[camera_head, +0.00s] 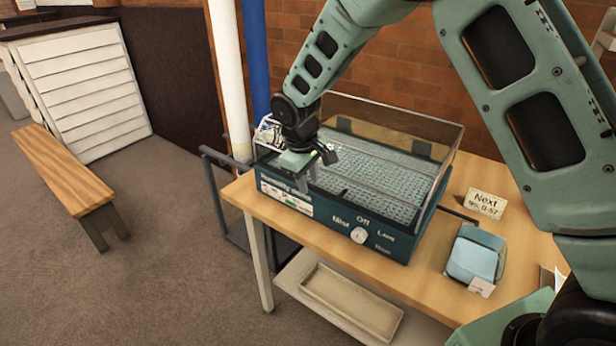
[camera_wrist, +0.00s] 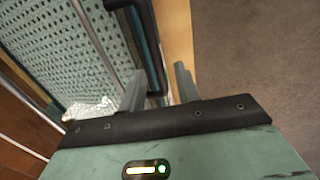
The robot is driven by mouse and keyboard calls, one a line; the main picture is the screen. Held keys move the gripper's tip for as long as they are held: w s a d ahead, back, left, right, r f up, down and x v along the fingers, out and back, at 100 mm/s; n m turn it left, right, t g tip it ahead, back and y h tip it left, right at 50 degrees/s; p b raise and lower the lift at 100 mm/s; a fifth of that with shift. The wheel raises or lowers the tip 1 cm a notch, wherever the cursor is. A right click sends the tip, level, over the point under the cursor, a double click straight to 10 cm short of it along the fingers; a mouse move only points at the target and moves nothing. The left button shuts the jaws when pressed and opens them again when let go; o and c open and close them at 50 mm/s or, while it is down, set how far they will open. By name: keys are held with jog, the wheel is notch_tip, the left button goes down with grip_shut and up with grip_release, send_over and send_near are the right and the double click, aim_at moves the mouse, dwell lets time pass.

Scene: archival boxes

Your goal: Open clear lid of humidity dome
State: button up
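The humidity dome is a teal box (camera_head: 400,243) on the wooden table, with a front label and a dial (camera_head: 358,235). Its clear lid (camera_head: 395,118) has transparent walls over a perforated tray (camera_head: 375,180); I cannot tell whether it is raised at all. My gripper (camera_head: 316,178) is at the dome's front left edge. In the wrist view, my gripper's two fingers (camera_wrist: 160,85) stand apart. A dark bar (camera_wrist: 147,45), which looks like a handle, runs down between them; contact is unclear. The perforated tray (camera_wrist: 60,45) also shows there.
A card (camera_head: 486,203) and a blue container (camera_head: 475,258) stand on the table (camera_head: 335,243) to the right. A shallow tray (camera_head: 350,300) lies on the shelf below. A bench (camera_head: 62,170) and open floor are at left; white and blue pipes rise behind.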

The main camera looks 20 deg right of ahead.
grip_shut()
jog(key=shift+r, duration=0.1)
